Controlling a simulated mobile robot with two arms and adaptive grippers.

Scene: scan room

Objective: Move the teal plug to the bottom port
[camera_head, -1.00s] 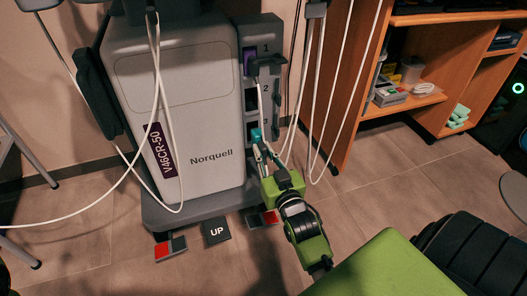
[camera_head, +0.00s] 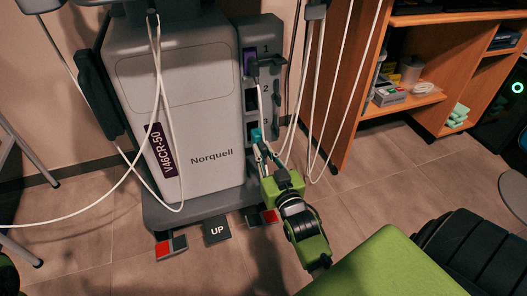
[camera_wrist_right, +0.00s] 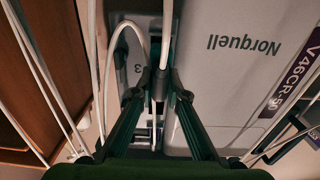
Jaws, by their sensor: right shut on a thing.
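The grey Norquell machine (camera_head: 174,100) has a side panel (camera_head: 262,40) with ports numbered 1, 2 and 3 from top to bottom. The teal plug (camera_head: 256,134) is at the bottom port, beside the number 3. My right gripper (camera_head: 257,146) is shut on it from below. A purple plug or port (camera_head: 249,58) shows beside number 1. My left gripper is not in view.
White cables (camera_head: 318,130) hang in front of and beside the machine. A dark bracket (camera_head: 268,63) juts from the panel near the top port. Floor pedals (camera_head: 217,230) lie below. A wooden shelf (camera_head: 345,90) stands close on the right.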

